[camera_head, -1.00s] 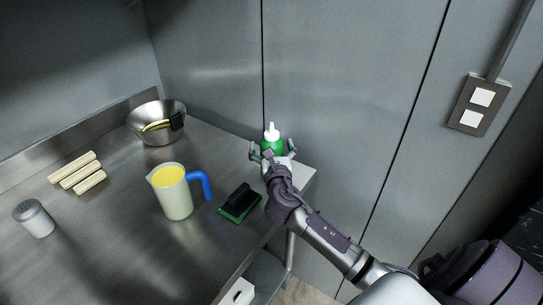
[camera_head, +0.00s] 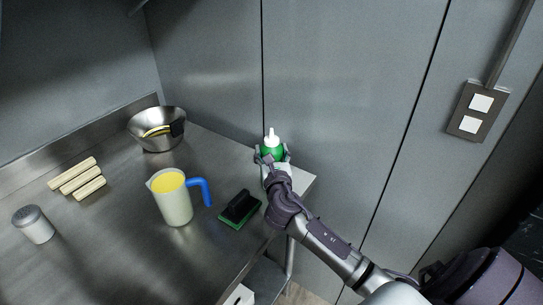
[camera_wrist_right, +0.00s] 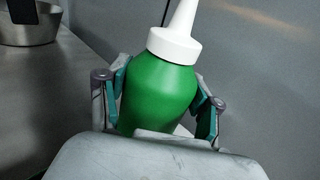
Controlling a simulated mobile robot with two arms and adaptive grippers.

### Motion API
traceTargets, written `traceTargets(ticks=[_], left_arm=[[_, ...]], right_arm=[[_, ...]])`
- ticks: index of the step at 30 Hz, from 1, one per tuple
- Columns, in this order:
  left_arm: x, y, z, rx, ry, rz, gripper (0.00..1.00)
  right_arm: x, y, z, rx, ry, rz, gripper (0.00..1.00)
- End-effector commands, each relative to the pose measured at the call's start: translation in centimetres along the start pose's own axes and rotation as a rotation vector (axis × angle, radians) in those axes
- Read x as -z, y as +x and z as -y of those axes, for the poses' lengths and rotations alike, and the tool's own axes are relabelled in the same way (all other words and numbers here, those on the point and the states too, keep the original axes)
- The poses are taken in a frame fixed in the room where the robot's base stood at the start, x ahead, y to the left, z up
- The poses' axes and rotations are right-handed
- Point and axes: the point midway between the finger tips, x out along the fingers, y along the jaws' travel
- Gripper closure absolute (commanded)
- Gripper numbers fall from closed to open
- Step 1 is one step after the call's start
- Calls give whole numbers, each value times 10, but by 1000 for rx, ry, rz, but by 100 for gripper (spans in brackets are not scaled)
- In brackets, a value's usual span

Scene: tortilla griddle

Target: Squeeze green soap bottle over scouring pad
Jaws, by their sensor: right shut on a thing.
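The green soap bottle (camera_head: 270,152) with a white nozzle cap stands at the back right corner of the steel table. My right gripper (camera_head: 272,157) is shut around its body; in the right wrist view the bottle (camera_wrist_right: 160,95) sits between both fingers of the gripper (camera_wrist_right: 160,108), roughly upright. I cannot tell whether its base touches the table. The scouring pad (camera_head: 240,209), green below with a black handle on top, lies on the table to the left of my right forearm and nearer the front edge. My left gripper does not show.
A jug (camera_head: 172,200) with yellow contents and a blue handle stands left of the pad. A steel bowl (camera_head: 157,130), several pale sticks (camera_head: 77,180) and a shaker (camera_head: 34,224) are farther left. A grey wall (camera_head: 330,90) rises close behind the bottle.

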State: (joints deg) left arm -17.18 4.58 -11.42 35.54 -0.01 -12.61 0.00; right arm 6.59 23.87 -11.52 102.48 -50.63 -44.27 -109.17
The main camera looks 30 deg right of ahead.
Motion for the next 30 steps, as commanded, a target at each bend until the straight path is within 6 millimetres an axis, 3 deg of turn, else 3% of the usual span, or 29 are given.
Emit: traceTargets(ticks=[9,21,30], left_arm=[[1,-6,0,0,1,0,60],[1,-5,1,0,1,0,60],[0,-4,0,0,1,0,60]], right_arm=[[-45,0,0,-2,1,9,84],[-91,-39,77,-1,-6,5,84],[-109,-52,102,-1,-1,4,84]])
